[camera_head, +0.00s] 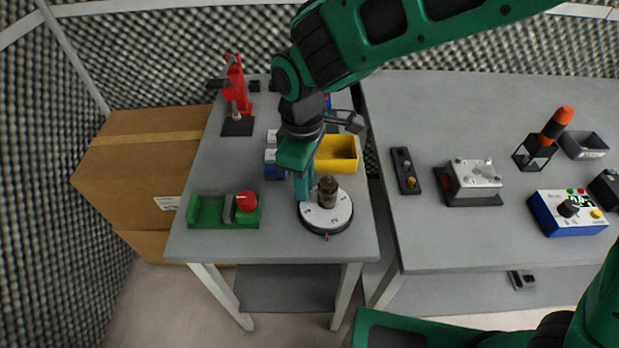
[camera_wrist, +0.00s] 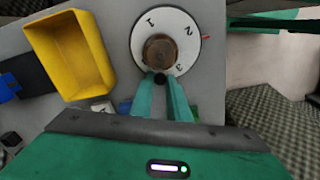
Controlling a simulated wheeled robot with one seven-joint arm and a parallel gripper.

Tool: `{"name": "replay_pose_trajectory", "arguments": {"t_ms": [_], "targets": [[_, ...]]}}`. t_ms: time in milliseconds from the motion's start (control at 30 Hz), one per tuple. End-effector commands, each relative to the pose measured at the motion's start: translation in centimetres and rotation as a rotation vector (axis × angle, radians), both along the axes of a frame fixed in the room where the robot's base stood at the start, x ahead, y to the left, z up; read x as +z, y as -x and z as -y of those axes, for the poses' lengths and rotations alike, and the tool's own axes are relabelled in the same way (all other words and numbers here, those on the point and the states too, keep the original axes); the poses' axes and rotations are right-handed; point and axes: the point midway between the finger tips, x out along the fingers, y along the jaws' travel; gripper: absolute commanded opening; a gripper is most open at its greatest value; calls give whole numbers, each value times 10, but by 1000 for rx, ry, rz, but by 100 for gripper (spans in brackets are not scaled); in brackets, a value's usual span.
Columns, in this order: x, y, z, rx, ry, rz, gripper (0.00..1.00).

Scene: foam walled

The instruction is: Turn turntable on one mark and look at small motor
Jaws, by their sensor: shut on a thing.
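The turntable (camera_head: 341,219) is a white disc on a dark base near the front right of the left table. The wrist view shows its disc (camera_wrist: 183,22) with the numbers 1, 2 and 3, and a red pointer (camera_wrist: 206,37) at its side. The small motor (camera_head: 328,189), a brown cylinder, stands on the disc, and it shows from above in the wrist view (camera_wrist: 160,50). My gripper (camera_head: 302,200) reaches down at the disc's left edge. Its teal fingers (camera_wrist: 161,84) are shut on a small dark knob of the turntable at the rim.
A yellow bin (camera_head: 337,153) stands behind the turntable. A green fixture with a red knob (camera_head: 246,200) is at the front left, and a red press (camera_head: 236,95) at the back. The right table (camera_head: 450,236) carries a metal block (camera_head: 477,178) and a blue control box (camera_head: 566,213).

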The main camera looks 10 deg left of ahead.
Motion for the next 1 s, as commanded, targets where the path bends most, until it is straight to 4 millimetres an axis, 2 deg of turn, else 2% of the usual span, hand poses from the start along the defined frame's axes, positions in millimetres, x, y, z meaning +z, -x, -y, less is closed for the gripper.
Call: {"name": "replay_pose_trajectory", "arguments": {"t_ms": [1000], "targets": [[0,23,6,501,4,-1,0]]}}
